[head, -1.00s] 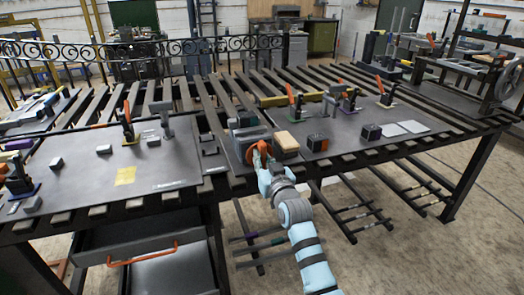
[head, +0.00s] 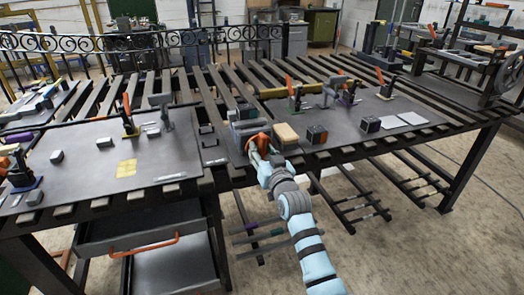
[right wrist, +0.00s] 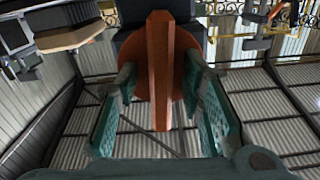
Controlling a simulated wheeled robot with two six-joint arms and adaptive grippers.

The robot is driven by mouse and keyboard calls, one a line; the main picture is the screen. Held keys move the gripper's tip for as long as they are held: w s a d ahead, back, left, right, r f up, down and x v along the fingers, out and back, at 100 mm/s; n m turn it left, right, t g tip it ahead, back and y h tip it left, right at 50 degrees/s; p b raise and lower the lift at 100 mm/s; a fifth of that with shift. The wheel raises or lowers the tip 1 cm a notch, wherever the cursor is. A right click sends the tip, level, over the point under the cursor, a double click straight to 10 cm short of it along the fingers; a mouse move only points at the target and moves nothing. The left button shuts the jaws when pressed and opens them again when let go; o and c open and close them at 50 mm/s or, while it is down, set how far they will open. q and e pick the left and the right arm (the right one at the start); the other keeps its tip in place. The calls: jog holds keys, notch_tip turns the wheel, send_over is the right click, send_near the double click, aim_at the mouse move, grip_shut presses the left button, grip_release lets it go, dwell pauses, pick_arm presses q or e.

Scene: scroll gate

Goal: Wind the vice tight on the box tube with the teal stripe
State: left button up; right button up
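The grey vice (head: 247,128) stands at the front edge of the bench, in the middle of the head view. Its orange handle (head: 260,141) faces me. In the right wrist view the handle is an upright orange bar (right wrist: 160,65) in front of a round orange disc. My right gripper (head: 262,153) is at the handle. Its teal fingers (right wrist: 160,85) stand on either side of the bar, with visible gaps on both sides. A box tube with a teal stripe cannot be made out for certain, and the jaw contents are unclear. My left gripper is not in view.
A wooden-topped block (head: 285,134) and a dark cube (head: 316,134) stand right of the vice. Toggle clamps (head: 294,95) stand behind them. A dark plate (head: 100,165) with small blocks and a yellow patch (head: 126,168) lies left. Bars lie on a rack beneath the bench.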

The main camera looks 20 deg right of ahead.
jog(key=shift+s, duration=0.15)
jog(key=s, duration=1.1)
jog(key=shift+s+d, duration=0.35)
jog(key=shift+d, duration=0.05)
notch_tip(320, 180, down, 23)
jog(key=s+d+g+p, duration=0.1)
jog(key=s+g, duration=0.1)
jog(key=g, duration=0.3)
jog(key=s+d+f+g+h+p, duration=0.15)
jog(key=s+f+g, duration=0.25)
jog(key=s+f, duration=0.85)
jog(key=s+d+f+g+p, duration=0.1)
jog(key=s+f, duration=0.3)
jog(key=s, duration=0.7)
jog(key=s+d+f+g+p, duration=0.1)
jog(key=s+d+f+g, duration=0.2)
jog(key=s, duration=0.9)
jog(key=s+d+f+n+g+p, duration=0.1)
jog(key=s+f, duration=0.5)
jog(key=s, duration=0.6)
jog(key=d+g+p, duration=0.1)
jog(key=g, duration=0.1)
jog(key=shift+s+f+g, duration=0.25)
jog(key=shift+f+g, duration=0.15)
